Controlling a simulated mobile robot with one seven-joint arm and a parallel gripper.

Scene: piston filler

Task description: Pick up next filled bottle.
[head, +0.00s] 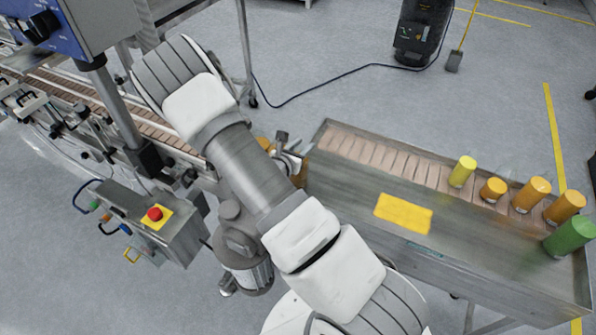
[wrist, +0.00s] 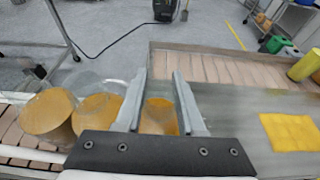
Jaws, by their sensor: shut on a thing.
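In the wrist view my gripper (wrist: 160,82) has one finger on each side of a clear bottle with orange-brown filling (wrist: 160,118) and is shut on it. Two more filled bottles stand to the left on the slatted conveyor (wrist: 25,150), one near (wrist: 97,115) and one farther left (wrist: 47,113). The held bottle is beside the middle one. Whether it still touches the belt I cannot tell.
On the right, a metal-sided conveyor (head: 370,150) carries several yellow, orange and green containers (head: 570,236) at its far end. A yellow patch (head: 404,213) is on its side plate. A control box with a red button (head: 154,214) stands left. A cable crosses the floor behind.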

